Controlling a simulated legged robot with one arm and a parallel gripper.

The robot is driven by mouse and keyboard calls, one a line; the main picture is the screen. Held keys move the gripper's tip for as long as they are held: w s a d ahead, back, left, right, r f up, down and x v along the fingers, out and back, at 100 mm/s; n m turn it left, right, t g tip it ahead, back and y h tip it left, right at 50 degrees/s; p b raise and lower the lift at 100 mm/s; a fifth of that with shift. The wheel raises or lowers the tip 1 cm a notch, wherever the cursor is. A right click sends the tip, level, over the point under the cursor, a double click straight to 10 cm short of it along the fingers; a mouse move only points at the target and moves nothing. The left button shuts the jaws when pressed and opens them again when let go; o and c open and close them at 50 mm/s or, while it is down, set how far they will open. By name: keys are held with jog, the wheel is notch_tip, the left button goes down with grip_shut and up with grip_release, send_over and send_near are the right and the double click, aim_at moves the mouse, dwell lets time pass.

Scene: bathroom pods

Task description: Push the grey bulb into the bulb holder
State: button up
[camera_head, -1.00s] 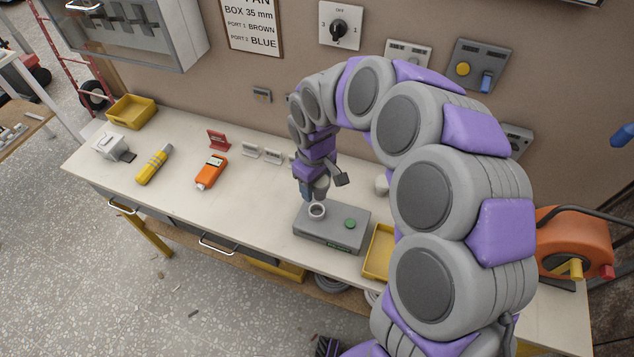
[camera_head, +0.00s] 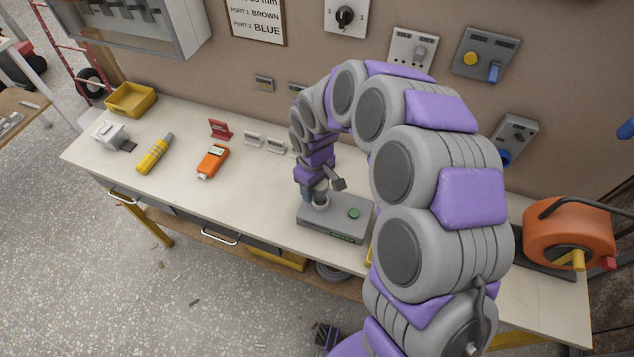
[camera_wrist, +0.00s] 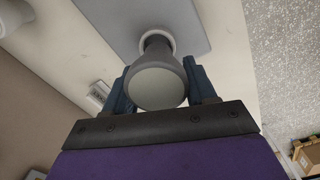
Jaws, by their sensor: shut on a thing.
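The grey bulb (camera_wrist: 157,82) sits between the two blue fingers of my gripper (camera_wrist: 160,88) in the wrist view, and the gripper is shut on it. The bulb's narrow end points at the white ring of the bulb holder (camera_wrist: 172,42), overlapping the ring's opening in that view. I cannot tell how deep it sits. In the head view my gripper (camera_head: 317,197) is right over the holder on the grey tester box (camera_head: 333,226). The gripper hides most of the bulb there. A green button (camera_head: 354,213) is on the box's top.
The workbench also holds an orange meter (camera_head: 212,161), a yellow tool (camera_head: 155,153), a red stand (camera_head: 219,129) and a yellow bin (camera_head: 131,99). An orange cable reel (camera_head: 568,235) stands at the right. Wall panels are behind. Bare bench lies left of the box.

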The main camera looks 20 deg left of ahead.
jog(key=shift+a, duration=0.2)
jog(key=shift+d, duration=0.6)
jog(key=shift+r, duration=0.1)
jog(key=shift+a, duration=0.2)
jog(key=shift+a+p, duration=0.3)
jog(key=shift+a, duration=0.1)
jog(key=shift+d, duration=0.4)
jog(key=shift+a+p, duration=0.25)
jog(key=shift+p, duration=0.05)
jog(key=shift+d, duration=0.2)
